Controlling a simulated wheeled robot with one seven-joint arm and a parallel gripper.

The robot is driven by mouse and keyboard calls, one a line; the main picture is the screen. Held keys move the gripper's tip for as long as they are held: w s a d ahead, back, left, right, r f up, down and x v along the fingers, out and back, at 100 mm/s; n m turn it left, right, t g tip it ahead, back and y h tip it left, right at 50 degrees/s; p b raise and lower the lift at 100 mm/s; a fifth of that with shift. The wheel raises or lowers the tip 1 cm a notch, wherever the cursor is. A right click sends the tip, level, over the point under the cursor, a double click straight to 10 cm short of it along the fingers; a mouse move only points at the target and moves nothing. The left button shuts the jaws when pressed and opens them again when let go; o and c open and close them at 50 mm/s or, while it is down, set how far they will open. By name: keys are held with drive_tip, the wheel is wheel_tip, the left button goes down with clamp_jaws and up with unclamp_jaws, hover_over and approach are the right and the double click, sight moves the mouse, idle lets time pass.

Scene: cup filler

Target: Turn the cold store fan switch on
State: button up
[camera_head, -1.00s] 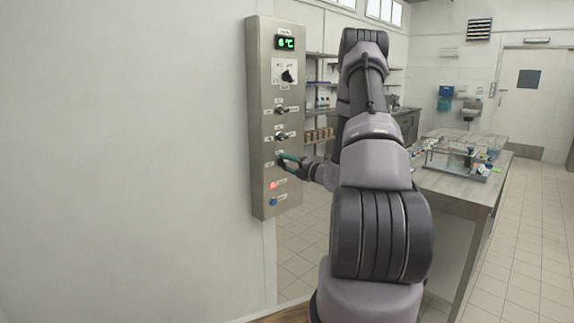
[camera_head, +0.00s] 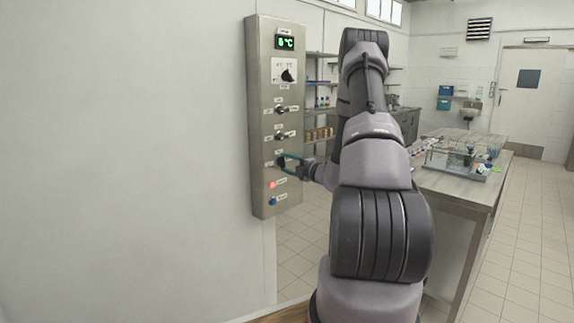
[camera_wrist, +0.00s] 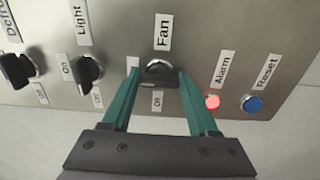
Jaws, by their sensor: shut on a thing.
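The grey control panel (camera_head: 259,120) is fixed to the wall. Its Fan switch is a black knob (camera_wrist: 159,75) beneath the Fan label (camera_wrist: 163,32) in the wrist view; it also shows low on the panel in the head view (camera_head: 281,162). My gripper (camera_wrist: 157,78) has one green finger on each side of this knob and is shut on it. The left finger partly hides one small position label; another label (camera_wrist: 157,101) shows between the fingers. I cannot tell for sure which position the knob points to.
The Light knob (camera_wrist: 88,72) is left of my fingers. The lit red Alarm lamp (camera_wrist: 212,102) and blue Reset button (camera_wrist: 252,104) are close on the right. A bench (camera_head: 455,190) with lab items stands right of my arm.

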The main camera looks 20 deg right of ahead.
drive_tip(key=shift+d, duration=0.1)
drive_tip(key=o, duration=1.4)
drive_tip(key=shift+s, duration=0.15)
drive_tip(key=v, duration=1)
drive_tip(key=shift+s+d, duration=0.1)
drive_tip(key=shift+s, duration=0.15)
